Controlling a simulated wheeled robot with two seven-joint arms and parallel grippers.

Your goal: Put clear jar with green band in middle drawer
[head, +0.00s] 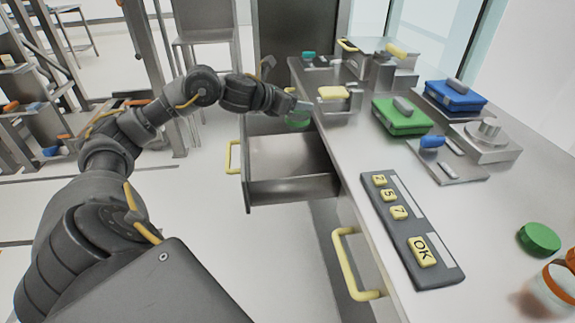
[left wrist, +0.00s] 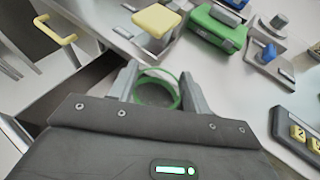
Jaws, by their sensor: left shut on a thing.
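My left gripper (head: 296,108) is shut on the clear jar with the green band (head: 297,123), at the counter's left edge, above the far part of an open drawer. The left wrist view shows the jar's green ring (left wrist: 158,88) between the two fingers (left wrist: 160,90). The open metal drawer (head: 292,190) juts out left from the counter and has a yellow handle (head: 232,157). Its visible inside looks empty; part is hidden behind my arm. I cannot tell from these views whether it is the middle one. My right gripper is not in view.
The counter (head: 340,150) holds a keypad (head: 412,230), green case (head: 402,116), blue case (head: 455,96) and a scale-like device (head: 486,140). A green lid (head: 540,238) and an orange-banded jar (head: 561,283) are at the near right. Another yellow handle (head: 349,265) juts out nearer.

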